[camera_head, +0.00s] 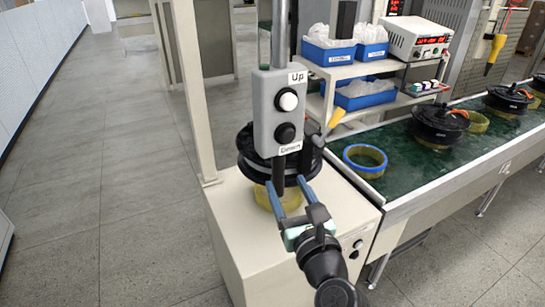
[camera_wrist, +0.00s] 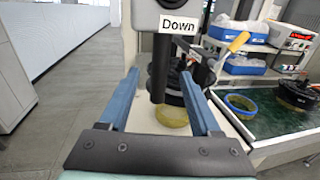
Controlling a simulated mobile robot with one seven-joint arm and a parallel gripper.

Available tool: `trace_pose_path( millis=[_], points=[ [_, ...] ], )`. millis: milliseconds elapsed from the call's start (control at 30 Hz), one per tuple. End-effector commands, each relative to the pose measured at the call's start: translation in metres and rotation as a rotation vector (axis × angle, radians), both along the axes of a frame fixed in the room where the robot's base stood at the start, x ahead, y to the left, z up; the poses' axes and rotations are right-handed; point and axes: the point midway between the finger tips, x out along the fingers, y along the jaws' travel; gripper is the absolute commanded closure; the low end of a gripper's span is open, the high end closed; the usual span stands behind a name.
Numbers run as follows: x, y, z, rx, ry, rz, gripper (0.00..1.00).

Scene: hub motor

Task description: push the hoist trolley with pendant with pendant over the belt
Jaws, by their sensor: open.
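The grey pendant (camera_head: 264,122), with a white "Up" button and a black "Down" button, hangs upright from a grey pole (camera_head: 279,35). Its lower end shows in the wrist view (camera_wrist: 145,17). The hoist trolley above is out of view. My gripper (camera_head: 287,182) is open just below the pendant, its blue fingers pointing up and away. In the wrist view a dark rod (camera_wrist: 158,70) under the pendant shows between the fingertips; I cannot tell whether they touch it. The green belt (camera_head: 400,165) runs to the right.
A black hub motor (camera_head: 246,150) is behind the pendant above a white cabinet (camera_head: 235,215), with a yellow ring (camera_head: 262,197) beneath. A blue-edged ring (camera_head: 365,174) and more motors (camera_head: 440,125) lie on the belt. A shelf with blue bins (camera_head: 365,95) stands behind. The left floor is clear.

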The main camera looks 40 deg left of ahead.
Motion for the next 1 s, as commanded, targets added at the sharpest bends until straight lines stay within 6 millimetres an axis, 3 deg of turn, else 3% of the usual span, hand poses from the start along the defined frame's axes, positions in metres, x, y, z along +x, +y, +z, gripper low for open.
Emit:
trace_pose_path(
  millis=[400, 667, 1000],
  points=[
    [0.043, 0.065, 0.002, -0.002, -0.003, 0.001, 0.36],
    [0.055, 0.082, 0.001, -0.003, -0.004, -0.001, 0.36],
    [0.056, 0.083, 0.001, -0.003, -0.005, -0.002, 0.36]
  ],
)
